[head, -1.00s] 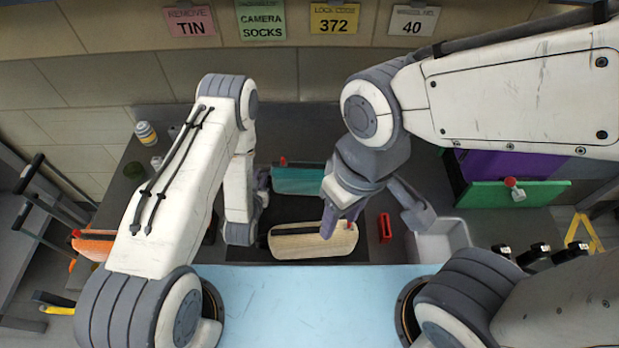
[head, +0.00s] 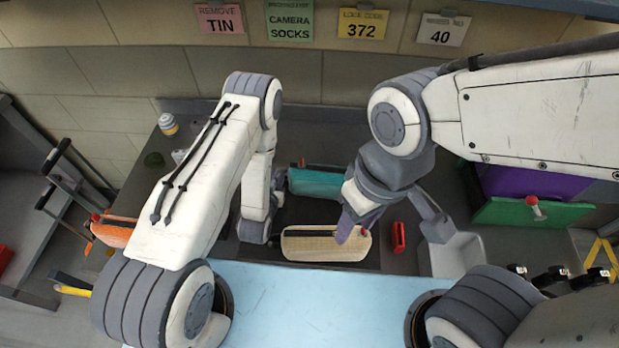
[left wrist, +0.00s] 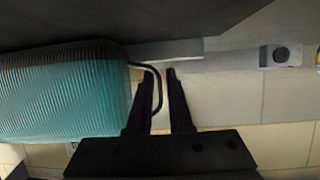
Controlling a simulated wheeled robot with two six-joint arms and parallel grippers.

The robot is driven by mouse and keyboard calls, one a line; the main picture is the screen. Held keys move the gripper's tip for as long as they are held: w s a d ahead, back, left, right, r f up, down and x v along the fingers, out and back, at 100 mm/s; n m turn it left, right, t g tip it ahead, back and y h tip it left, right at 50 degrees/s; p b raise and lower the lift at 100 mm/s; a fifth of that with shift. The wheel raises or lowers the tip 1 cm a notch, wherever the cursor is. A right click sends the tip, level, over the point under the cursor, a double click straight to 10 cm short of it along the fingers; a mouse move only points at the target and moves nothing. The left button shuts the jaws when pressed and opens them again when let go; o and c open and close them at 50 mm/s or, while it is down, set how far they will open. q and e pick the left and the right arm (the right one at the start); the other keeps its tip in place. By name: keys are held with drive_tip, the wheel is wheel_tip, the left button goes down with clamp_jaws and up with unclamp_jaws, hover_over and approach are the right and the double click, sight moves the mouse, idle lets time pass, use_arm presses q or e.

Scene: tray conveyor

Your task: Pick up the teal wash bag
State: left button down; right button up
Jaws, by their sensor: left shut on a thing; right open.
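The teal wash bag (head: 318,183) lies at the back of the dark work surface in the head view, with a small red piece on its top edge. It fills the left of the left wrist view (left wrist: 65,95), ribbed, with a thin black loop at its end. My left gripper (head: 279,187) is at the bag's left end. In the left wrist view its fingers (left wrist: 158,85) are shut on that loop. I cannot tell whether the bag is lifted. My right gripper (head: 392,235) is open and empty, one finger in front of the beige bag's right end.
A beige bag (head: 310,245) lies in front of the teal one. A red object (head: 398,237) lies right of it, near a white bin (head: 458,255). Green (head: 525,213) and purple (head: 525,180) items stand at right, an orange one (head: 112,235) at left.

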use_arm(q)
drive_tip(key=shift+r, duration=0.1)
wheel_tip(320, 180, up, 10)
drive_tip(key=shift+f+b, duration=0.1)
drive_tip(key=shift+b, duration=0.6)
drive_tip(key=shift+d, duration=0.1)
idle(0.3)
wheel_tip(320, 180, down, 9)
drive_tip(key=b, duration=0.8)
drive_tip(key=shift+b, duration=0.35)
drive_tip(key=shift+f+b, duration=0.3)
drive_tip(key=shift+b, duration=0.05)
drive_tip(key=c, duration=1)
unclamp_jaws()
drive_tip(key=shift+r, duration=0.1)
